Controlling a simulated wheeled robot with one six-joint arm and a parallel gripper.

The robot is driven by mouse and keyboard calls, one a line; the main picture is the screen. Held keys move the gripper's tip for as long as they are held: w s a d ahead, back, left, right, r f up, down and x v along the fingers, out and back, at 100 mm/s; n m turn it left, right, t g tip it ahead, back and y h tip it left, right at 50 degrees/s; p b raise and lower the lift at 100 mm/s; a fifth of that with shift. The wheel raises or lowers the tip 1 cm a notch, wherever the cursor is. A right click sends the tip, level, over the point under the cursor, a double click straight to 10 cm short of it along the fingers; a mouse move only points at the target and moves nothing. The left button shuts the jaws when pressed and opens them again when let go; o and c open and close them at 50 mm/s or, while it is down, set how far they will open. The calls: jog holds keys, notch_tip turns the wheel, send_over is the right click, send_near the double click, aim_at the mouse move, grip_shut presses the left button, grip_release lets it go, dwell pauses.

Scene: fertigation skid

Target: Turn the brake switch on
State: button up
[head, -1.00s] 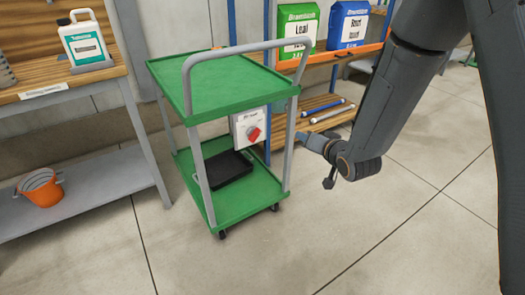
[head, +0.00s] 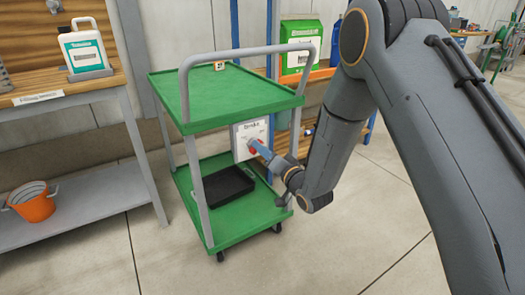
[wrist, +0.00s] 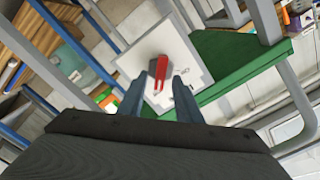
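The brake switch is a pale square box (head: 240,139) with a red handle, mounted under the top shelf of a green cart. Small lettering on the box looks like "brake". In the wrist view the red handle (wrist: 163,70) stands out from a round grey base on the pale plate (wrist: 185,50). My gripper (wrist: 161,80) is open, with one blue-grey finger on each side of the handle and a gap to each. Whether the fingers reach past the handle's end is hard to tell. In the head view my gripper (head: 262,152) is right at the box and partly covers the handle.
The green cart (head: 222,94) has a grey push handle (head: 245,50) and uprights close to my arm. A black tray (head: 222,187) lies on its lower shelf. A bench (head: 75,91) with a white jug stands left; shelving is behind. The floor in front is clear.

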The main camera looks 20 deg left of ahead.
jog(key=shift+w+a, duration=0.3)
jog(key=shift+a, duration=0.05)
jog(key=shift+c, duration=0.4)
grip_shut()
jog(key=shift+n, duration=0.4)
jog(key=shift+s+a+n+p, duration=0.15)
jog(key=shift+n+p, duration=0.1)
jog(key=shift+n, duration=2.6)
jog(key=shift+s+a+n+p, duration=0.15)
jog(key=shift+n+p, duration=0.1)
jog(key=shift+n, duration=2.65)
jog(key=shift+s+a+n+p, duration=0.15)
jog(key=shift+n+p, duration=0.1)
jog(key=shift+n, duration=2.6)
jog(key=shift+d, duration=0.1)
